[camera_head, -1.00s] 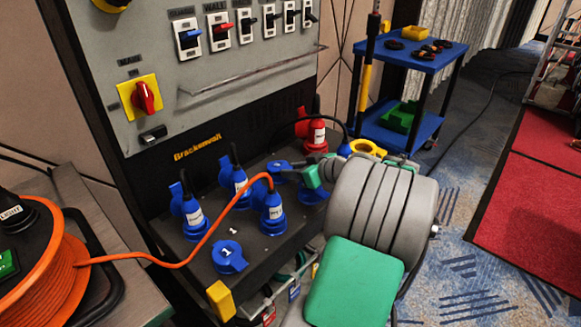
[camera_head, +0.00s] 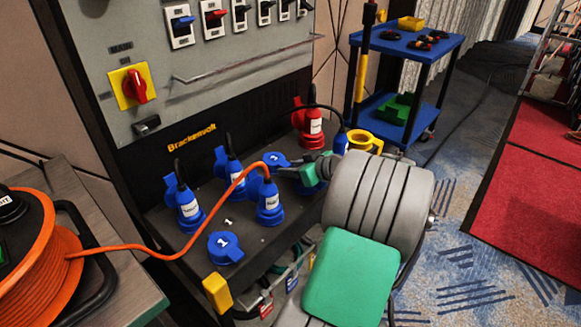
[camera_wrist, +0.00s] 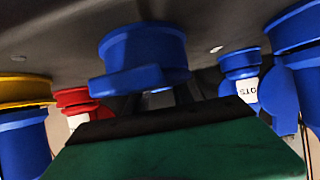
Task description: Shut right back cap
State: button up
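The right back cap (camera_head: 277,159) is blue and sits at the back right of the group of blue sockets on the dark shelf. Its marked face points up and it appears to lie over its socket; I cannot tell whether it is fully down. My gripper (camera_head: 284,170) reaches in from the right, its fingertips close to the cap's right side. In the wrist view, which looks inverted, a blue socket and lid (camera_wrist: 140,60) are straight ahead of the dark fingers. The finger gap is too small and dark to judge, and contact is unclear.
Blue plugs stand to the left (camera_head: 187,208), (camera_head: 232,180), and one with an orange cable (camera_head: 268,207) stands in front. A shut blue cap (camera_head: 226,246) is nearest. A red plug (camera_head: 311,130) stands behind and a yellow cap (camera_head: 364,142) at right. A blue trolley (camera_head: 425,52) is beyond.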

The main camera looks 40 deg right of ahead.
jog(key=o, duration=0.4)
jog(key=shift+r, duration=0.15)
jog(key=shift+c, duration=0.2)
jog(key=shift+s+r, duration=0.1)
jog(key=shift+r, duration=0.1)
jog(key=p+v, duration=0.2)
jog(key=v, duration=0.5)
jog(key=shift+d, duration=0.1)
jog(key=shift+s, duration=0.25)
